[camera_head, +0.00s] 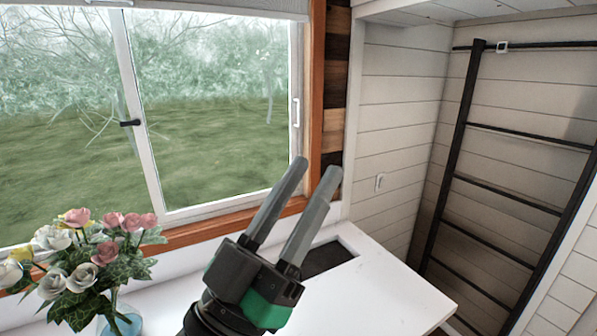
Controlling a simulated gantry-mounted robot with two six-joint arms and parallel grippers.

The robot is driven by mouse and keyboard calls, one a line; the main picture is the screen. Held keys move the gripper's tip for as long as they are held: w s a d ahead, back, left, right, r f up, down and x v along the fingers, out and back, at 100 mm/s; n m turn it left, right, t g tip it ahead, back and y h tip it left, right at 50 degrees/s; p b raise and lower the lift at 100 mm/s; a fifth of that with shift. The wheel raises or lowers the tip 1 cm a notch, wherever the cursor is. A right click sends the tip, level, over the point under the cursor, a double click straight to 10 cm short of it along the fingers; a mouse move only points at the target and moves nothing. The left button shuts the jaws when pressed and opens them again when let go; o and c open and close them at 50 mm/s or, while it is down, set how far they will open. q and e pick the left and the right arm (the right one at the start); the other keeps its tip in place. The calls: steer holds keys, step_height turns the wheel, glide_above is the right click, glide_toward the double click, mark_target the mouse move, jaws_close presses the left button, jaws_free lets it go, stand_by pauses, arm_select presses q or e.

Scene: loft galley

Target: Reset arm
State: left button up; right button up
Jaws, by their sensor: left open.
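My left gripper (315,172) rises from the bottom middle of the head view, in front of the window corner and the white counter (384,296). Its two grey fingers point up and to the right. They stand apart with nothing between them. The black and green gripper body hides part of the counter. My right gripper is not in view.
A flower bouquet (92,252) in a blue glass vase (123,322) stands at the lower left. A dark recess (327,258) lies in the counter behind the gripper. A window (215,110) is behind. A black ladder (463,140) leans at the right. The counter's right part is clear.

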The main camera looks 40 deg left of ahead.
arm_select(q)
steer(key=s+d+r+m+t+h+p, duration=0.1)
steer(key=s+d+r+h+p, duration=0.1)
steer(key=r+p, duration=0.6)
step_height(320, 180, up, 5)
steer(key=shift+s+r+h, duration=0.2)
steer(key=shift+s+h, duration=0.3)
steer(key=shift+s, duration=0.1)
stand_by(0.3)
